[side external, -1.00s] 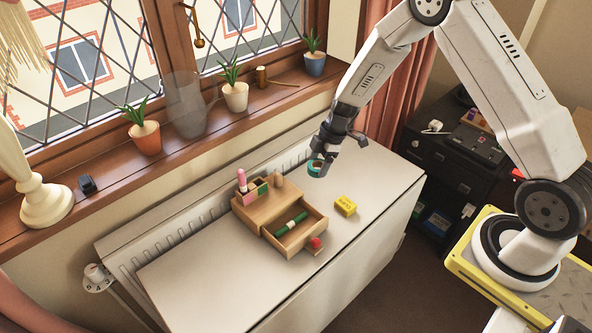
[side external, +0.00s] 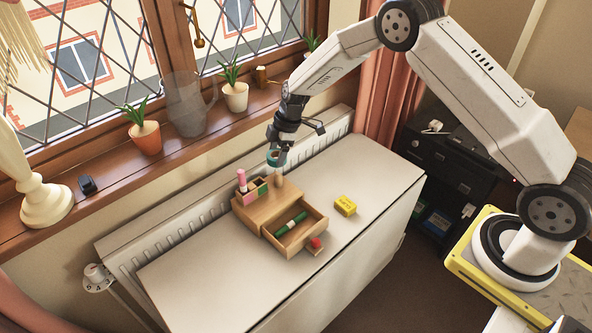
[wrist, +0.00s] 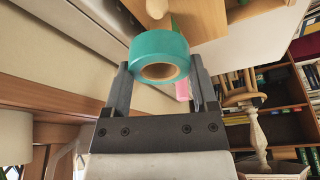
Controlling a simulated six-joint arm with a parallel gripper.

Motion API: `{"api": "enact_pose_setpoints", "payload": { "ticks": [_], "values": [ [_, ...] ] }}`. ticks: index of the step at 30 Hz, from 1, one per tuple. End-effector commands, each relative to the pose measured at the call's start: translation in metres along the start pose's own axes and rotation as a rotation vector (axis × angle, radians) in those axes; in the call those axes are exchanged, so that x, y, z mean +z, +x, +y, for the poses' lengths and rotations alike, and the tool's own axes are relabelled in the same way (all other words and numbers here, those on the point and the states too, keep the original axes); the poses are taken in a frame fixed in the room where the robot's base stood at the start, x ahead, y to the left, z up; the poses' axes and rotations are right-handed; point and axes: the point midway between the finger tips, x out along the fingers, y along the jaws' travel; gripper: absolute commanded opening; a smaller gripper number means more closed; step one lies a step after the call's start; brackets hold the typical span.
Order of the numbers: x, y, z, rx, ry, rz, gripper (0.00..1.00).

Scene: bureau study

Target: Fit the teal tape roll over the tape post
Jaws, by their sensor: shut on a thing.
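My gripper (side external: 276,150) is shut on the teal tape roll (side external: 276,159), which also shows between the fingers in the wrist view (wrist: 158,50). The roll has a tan cardboard core. The tape post (side external: 279,181) is a short wooden peg on the back of the wooden desk organizer (side external: 255,215). In the side view the roll hangs just above the post. In the wrist view the rounded post top (wrist: 157,8) shows past the roll's far edge, outside its hole. The exact gap between roll and post is hard to tell.
A pink marker (side external: 242,178) stands in the organizer beside the post. The organizer's drawer (side external: 297,233) is open, with a green marker inside. A yellow box (side external: 345,205) lies to the right. Potted plants (side external: 235,96) and a glass jug (side external: 188,105) line the windowsill behind.

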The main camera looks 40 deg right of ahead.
Motion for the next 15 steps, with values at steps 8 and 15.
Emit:
{"api": "enact_pose_setpoints", "payload": {
  "ticks": [8, 15],
  "values": [
    [0.005, 0.015, 0.000, -0.001, -0.001, 0.000, 0.28],
    [0.009, 0.030, 0.000, 0.001, 0.000, 0.002, 0.28]
  ]
}}
